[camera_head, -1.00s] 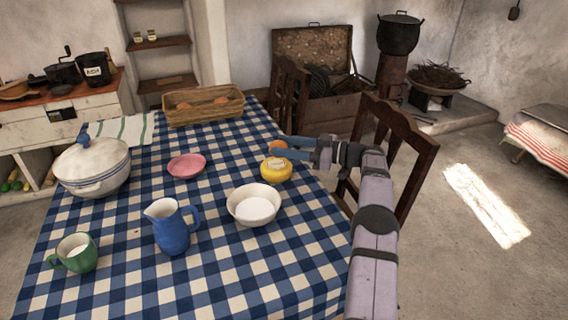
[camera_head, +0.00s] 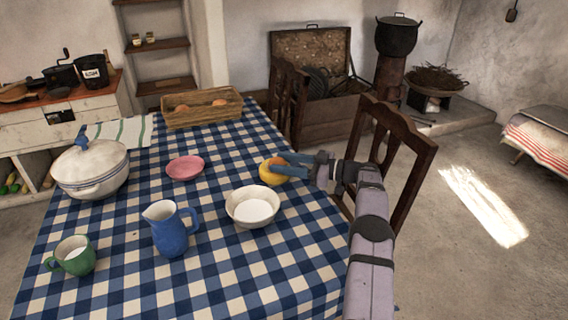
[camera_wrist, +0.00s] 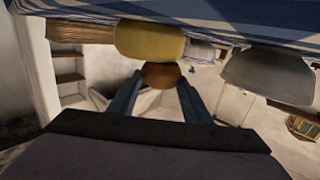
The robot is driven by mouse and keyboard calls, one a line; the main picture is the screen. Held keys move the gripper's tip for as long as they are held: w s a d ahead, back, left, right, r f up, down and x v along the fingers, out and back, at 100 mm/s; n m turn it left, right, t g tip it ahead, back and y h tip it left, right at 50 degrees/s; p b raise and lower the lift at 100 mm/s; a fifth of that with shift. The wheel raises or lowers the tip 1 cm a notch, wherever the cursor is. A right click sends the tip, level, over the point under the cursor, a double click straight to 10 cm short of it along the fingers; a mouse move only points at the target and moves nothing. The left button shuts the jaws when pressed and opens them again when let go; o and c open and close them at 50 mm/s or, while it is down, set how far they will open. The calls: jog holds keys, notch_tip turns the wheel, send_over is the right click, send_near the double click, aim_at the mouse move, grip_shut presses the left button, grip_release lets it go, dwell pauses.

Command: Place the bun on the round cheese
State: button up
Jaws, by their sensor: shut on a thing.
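The round cheese (camera_head: 267,176) is a yellow wheel near the table's right edge. It also shows in the wrist view (camera_wrist: 150,40), at the upper middle. The brown bun (camera_wrist: 160,75) is between the two fingers of my gripper (camera_wrist: 159,84), which is shut on it. In the head view my gripper (camera_head: 283,165) reaches in from the right and its fingers overlap the cheese. The bun (camera_head: 276,161) is mostly hidden there by the fingers. In the wrist view the bun's edge meets the cheese's edge; I cannot tell whether they touch.
A white bowl (camera_head: 253,218) stands just in front of the cheese. A pink plate (camera_head: 185,168), blue jug (camera_head: 168,228), green mug (camera_head: 73,257) and lidded white pot (camera_head: 92,177) are farther left. A wooden chair (camera_head: 407,150) stands beside the table's right edge.

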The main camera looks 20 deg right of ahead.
jog(key=shift+f, duration=0.2)
jog(key=o, duration=0.7)
jog(key=shift+r, duration=0.1)
jog(key=shift+r, duration=0.15)
jog(key=b+v, duration=0.1)
jog(key=v, duration=1.1)
